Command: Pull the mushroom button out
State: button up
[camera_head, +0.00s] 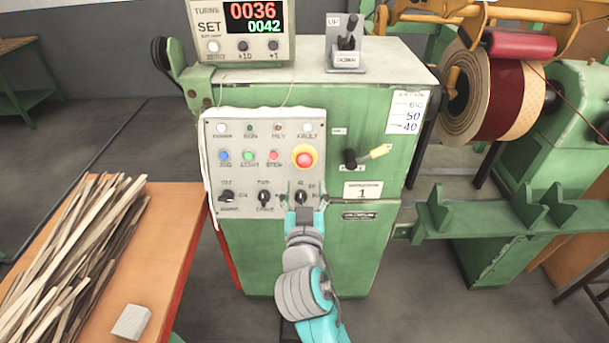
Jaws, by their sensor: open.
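The red mushroom button (305,156) with a yellow surround sits at the right side of the grey control panel (213,170), on the front of the green machine. My gripper (303,196) is open in front of the lower right of the panel. It is below the mushroom button and apart from it in the picture. Its fingers stand either side of the right-hand black rotary knob (301,198); whether they touch it I cannot tell. Whether the mushroom button is pressed in or out I cannot tell from this angle.
Blue, green and red push buttons (274,156) lie left of the mushroom button, with two more rotary knobs (264,198) below. A table (172,214) with wooden strips stands at the left.

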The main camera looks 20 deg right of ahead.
jog(key=v, duration=0.3)
jog(key=shift+s+a, duration=0.1)
jog(key=shift+s, duration=0.1)
dwell(0.3)
jog(key=s+d+f+n+g+y, duration=0.15)
jog(key=s+f+n+y, duration=0.35)
jog(key=s+f, duration=1.15)
jog(key=s+d+m, duration=0.1)
jog(key=s+d, duration=0.1)
jog(key=s, duration=2.2)
jog(key=shift+s+d+r+g+y, duration=0.2)
jog(key=shift+d+r+g+y, duration=0.15)
jog(key=shift+r+g, duration=0.1)
jog(key=shift+c, duration=0.2)
